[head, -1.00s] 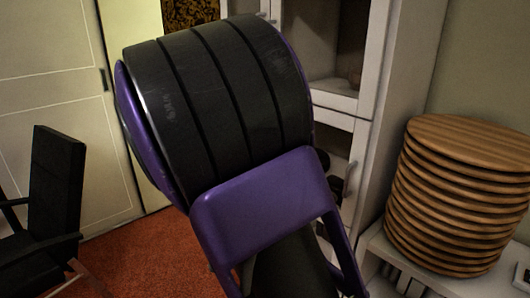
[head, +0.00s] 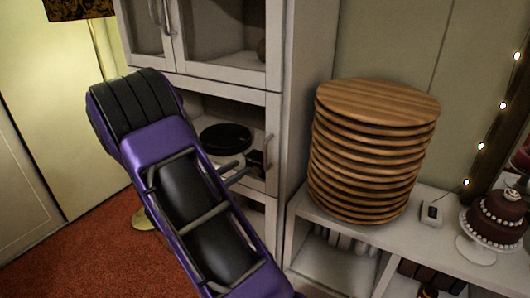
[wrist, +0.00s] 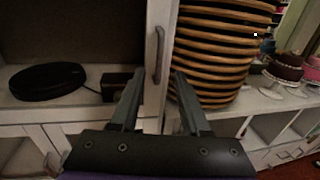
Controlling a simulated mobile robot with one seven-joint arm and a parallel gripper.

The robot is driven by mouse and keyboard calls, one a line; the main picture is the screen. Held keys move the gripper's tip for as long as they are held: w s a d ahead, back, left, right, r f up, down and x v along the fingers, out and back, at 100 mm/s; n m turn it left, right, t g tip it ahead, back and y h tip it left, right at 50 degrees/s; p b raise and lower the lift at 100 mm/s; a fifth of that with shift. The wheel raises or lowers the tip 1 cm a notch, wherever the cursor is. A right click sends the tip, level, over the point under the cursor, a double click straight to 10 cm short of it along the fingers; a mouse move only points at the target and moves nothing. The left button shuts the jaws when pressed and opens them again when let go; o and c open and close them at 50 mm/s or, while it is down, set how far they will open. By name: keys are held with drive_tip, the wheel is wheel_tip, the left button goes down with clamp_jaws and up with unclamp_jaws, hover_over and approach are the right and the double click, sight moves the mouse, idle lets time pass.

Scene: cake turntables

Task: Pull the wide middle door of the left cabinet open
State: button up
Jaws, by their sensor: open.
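The cabinet (head: 290,120) is pale, and its wide middle door (head: 230,101) has a pale frame around a see-through panel. A black round dish shows behind it. The door's upright bar handle (head: 268,150) is on its right side; it also shows in the wrist view (wrist: 158,55). The door looks closed. My gripper (head: 236,170) is open and empty in front of the door's right part. In the wrist view the fingers of my gripper (wrist: 160,78) point toward the handle's lower end, one to each side of it in the picture. No contact shows.
A tall stack of round wooden boards (head: 370,150) stands on a low white shelf unit (head: 310,215) just right of the cabinet. A chocolate cake (head: 497,215) is farther right. Two upper doors with handles (head: 168,15) are above. Red carpet (head: 95,250) lies at lower left.

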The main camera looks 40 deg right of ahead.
hover_over(265, 170)
drive_tip(key=shift+w+d, duration=0.2)
drive_tip(key=shift+d, duration=0.05)
clamp_jaws()
idle(1.5)
